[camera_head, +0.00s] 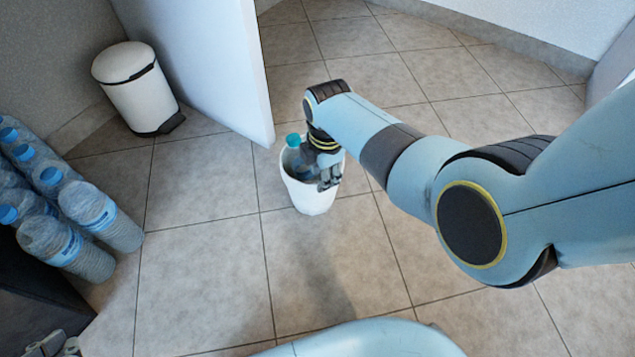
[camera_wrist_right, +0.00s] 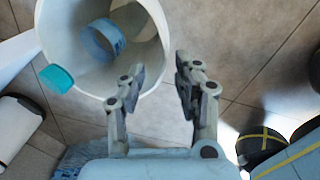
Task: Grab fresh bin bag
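No bin bag can be made out. A small open white bin (camera_head: 312,198) stands on the floor. My right gripper (camera_head: 328,180) is at the bin's rim. Its open fingers (camera_wrist_right: 161,76) lie either side of the rim in the picture; contact is unclear. Grey jointed parts, apparently my left gripper (camera_head: 55,345), show at the lower left edge.
A lidded white pedal bin (camera_head: 137,88) stands at the back left beside a white panel (camera_head: 215,60). Several water bottles (camera_head: 88,208) stand at the left edge. The tiled floor (camera_head: 205,275) in front of the small bin is clear.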

